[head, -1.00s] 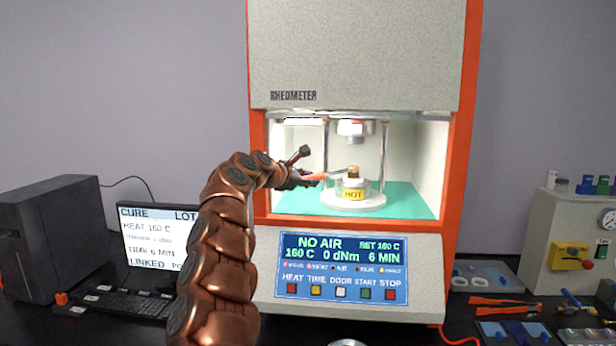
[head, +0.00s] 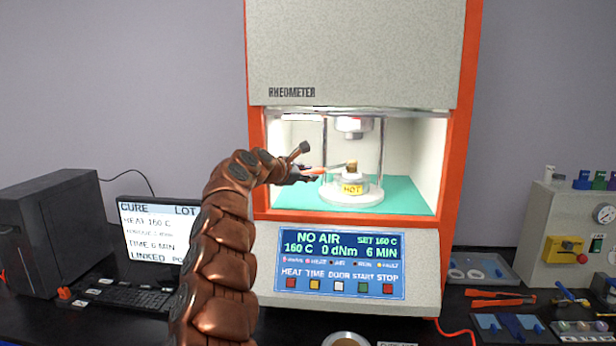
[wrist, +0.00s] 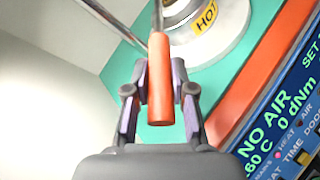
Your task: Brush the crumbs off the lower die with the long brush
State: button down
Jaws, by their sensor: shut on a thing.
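My gripper (head: 308,174) is inside the open rheometer chamber. It is shut on the orange handle of the long brush, seen close up in the wrist view (wrist: 160,80). The brush's thin metal shaft points right, and its tan bristle head (head: 352,166) is over the top of the lower die (head: 350,181). Whether the bristles touch the die I cannot tell. The die is a pale round block with a yellow HOT label, and part of it also shows in the wrist view (wrist: 228,38). Crumbs are too small to make out.
The upper die (head: 351,126) hangs above, with metal posts (head: 325,140) at the sides. The chamber has a teal floor (head: 408,200) and an orange frame (head: 452,160). Below is the control panel (head: 340,265). A monitor (head: 155,232) stands left; tools and trays lie right.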

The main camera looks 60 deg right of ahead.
jog(key=a+b, duration=0.1)
jog(key=b, duration=0.1)
jog(key=s+a+b, duration=0.1)
jog(key=shift+a+b, duration=0.1)
jog(key=shift+b, duration=0.25)
jog(key=shift+w+r+p, duration=0.1)
jog(key=shift+p, duration=0.35)
jog(key=shift+w+d+p, duration=0.2)
jog(key=shift+d+p, duration=0.4)
jog(key=shift+p, duration=0.45)
jog(key=shift+w+d+p, duration=0.2)
jog(key=shift+d+p, duration=0.4)
jog(key=shift+p, duration=0.45)
jog(key=shift+w+d, duration=0.1)
jog(key=shift+f, duration=0.25)
